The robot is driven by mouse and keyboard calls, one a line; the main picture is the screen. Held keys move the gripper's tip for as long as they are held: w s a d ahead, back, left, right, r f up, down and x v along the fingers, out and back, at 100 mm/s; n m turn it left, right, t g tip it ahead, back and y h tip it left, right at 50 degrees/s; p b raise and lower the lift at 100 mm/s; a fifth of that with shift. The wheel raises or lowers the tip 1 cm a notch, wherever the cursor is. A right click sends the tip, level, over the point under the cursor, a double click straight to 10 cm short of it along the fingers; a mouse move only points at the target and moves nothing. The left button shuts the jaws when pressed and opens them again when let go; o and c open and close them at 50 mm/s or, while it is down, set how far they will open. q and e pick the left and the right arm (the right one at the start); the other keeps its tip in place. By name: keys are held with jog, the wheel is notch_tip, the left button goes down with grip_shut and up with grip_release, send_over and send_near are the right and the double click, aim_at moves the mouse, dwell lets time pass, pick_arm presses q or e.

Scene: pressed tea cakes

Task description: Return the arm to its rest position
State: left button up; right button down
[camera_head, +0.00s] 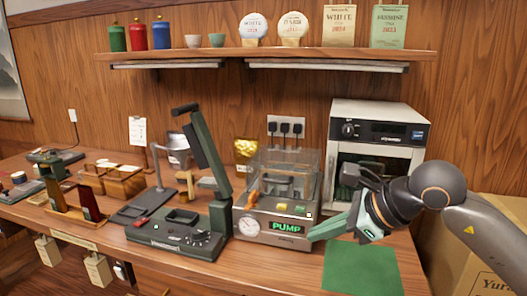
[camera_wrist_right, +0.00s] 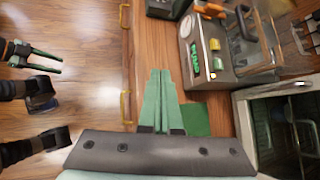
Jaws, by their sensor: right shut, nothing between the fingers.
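My right arm comes in from the right in the head view. Its gripper (camera_head: 314,236) has green fingers closed together, with nothing between them, above the counter in front of the pump machine. In the right wrist view the right fingers (camera_wrist_right: 160,72) lie side by side, over the wood counter and partly over a green mat. What looks like my left gripper (camera_wrist_right: 48,57) shows at the left edge of the right wrist view, its green fingers apart and empty above the floor. The left arm is not in the head view.
The pump machine (camera_head: 270,230) and a dark green press (camera_head: 176,240) stand left of the right gripper. A white oven (camera_head: 378,112) is behind the right arm. A flat green mat (camera_head: 362,272) lies below it. A cardboard box (camera_head: 452,262) stands at the right.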

jog(key=s+a+r+m+g+y+p, duration=0.2)
jog(key=s+a+m+y+p, duration=0.2)
jog(key=s+a+m+y, duration=0.5)
jog(key=w+d+f+m+t+h+p, duration=0.2)
jog(key=d+f+m+t+h, duration=0.5)
jog(key=m, duration=0.8)
jog(key=w+d+f+m+t+h+p, duration=0.2)
jog(key=d+f+m+t, duration=0.3)
jog(key=f+m, duration=0.75)
pick_arm(q)
jog(key=s+a+r+p, duration=0.1)
jog(key=a+r+p, duration=0.1)
jog(key=r, duration=0.5)
jog(key=shift+a+n+y, duration=0.3)
jog(key=shift+a+y, duration=0.1)
jog(key=shift+a, duration=0.3)
pick_arm(e)
jog(key=s+d+f+m+g+h, duration=0.1)
jog(key=s+f+m+g+h, duration=0.1)
jog(key=s+f+m, duration=0.4)
jog(key=s+d+f+m+g+h, duration=0.2)
jog(key=s+f+m+g, duration=0.3)
jog(key=s+f, duration=0.4)
jog(key=shift+s+d+f+m+h, duration=0.3)
jog(key=shift+s+m+h, duration=0.15)
jog(key=shift+s, duration=0.7)
